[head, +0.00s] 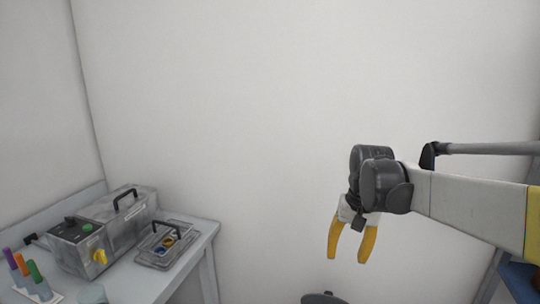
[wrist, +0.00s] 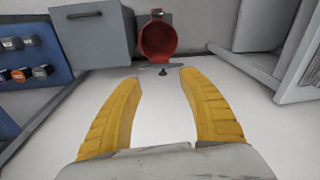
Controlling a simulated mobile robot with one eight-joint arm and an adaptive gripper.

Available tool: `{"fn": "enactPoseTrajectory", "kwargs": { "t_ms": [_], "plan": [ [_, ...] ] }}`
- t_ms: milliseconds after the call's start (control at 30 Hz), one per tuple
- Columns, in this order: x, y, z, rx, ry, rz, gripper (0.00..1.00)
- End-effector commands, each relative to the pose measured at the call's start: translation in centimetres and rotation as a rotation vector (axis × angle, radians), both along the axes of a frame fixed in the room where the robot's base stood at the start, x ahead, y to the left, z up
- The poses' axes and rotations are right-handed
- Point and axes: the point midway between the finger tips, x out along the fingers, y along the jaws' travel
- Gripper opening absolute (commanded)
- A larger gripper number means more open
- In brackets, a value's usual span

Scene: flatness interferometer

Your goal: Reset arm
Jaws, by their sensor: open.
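My gripper (head: 349,256) hangs at the end of my arm on the right of the head view. Its two yellow fingers point down and stand apart with nothing between them. In the wrist view the same gripper (wrist: 162,82) shows its fingers spread and empty, above a white floor. It touches nothing that I can see.
The wrist view shows a red round container (wrist: 158,40), a grey cabinet (wrist: 93,35) and a blue panel (wrist: 50,55).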

Motion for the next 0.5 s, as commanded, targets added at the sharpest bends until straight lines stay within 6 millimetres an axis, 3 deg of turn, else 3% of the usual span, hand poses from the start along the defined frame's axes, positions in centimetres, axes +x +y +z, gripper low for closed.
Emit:
{"fn": "enactPoseTrajectory", "kwargs": {
  "t_ms": [33, 233, 500],
  "plan": [
    [-2.1, 0.1, 0.8, -0.006, -0.040, 0.011, 0.49],
    [-9.0, 0.1, 2.3, -0.039, -0.213, 0.060, 0.49],
    [-17.1, 0.0, 0.4, -0.088, -0.429, 0.122, 0.49]
  ]
}}
